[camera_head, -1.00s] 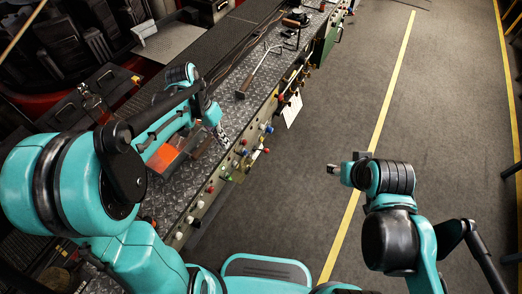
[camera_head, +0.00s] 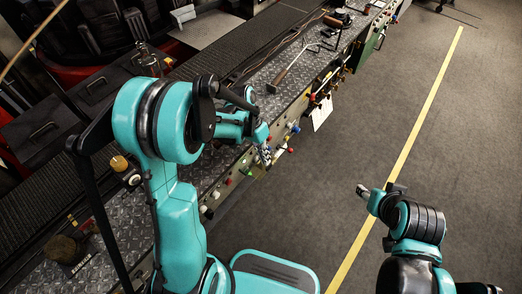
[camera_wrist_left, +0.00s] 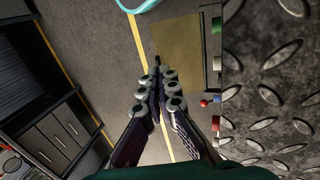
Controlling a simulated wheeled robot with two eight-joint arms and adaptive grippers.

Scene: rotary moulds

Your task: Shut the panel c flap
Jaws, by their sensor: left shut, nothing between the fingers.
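My left gripper (camera_head: 265,153) is at the console's front edge in the head view, with its arm across the console top. In the left wrist view its fingers (camera_wrist_left: 157,85) are shut with nothing between them, pointing over the floor. An olive flat panel (camera_wrist_left: 178,50), which looks like an open flap, stands out from the console front, just right of the fingertips. I cannot read any label that marks it as panel c. In the head view my arm and gripper hide most of that area. My right gripper (camera_head: 377,191) hangs over the floor at right, away from the console.
The console's diamond-plate top (camera_head: 285,100) carries a long-handled tool (camera_head: 289,70). Coloured knobs line its front, near a hanging white paper (camera_head: 322,113). A green panel (camera_head: 371,47) sits further along. The grey floor (camera_head: 350,150) with a yellow line is clear.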

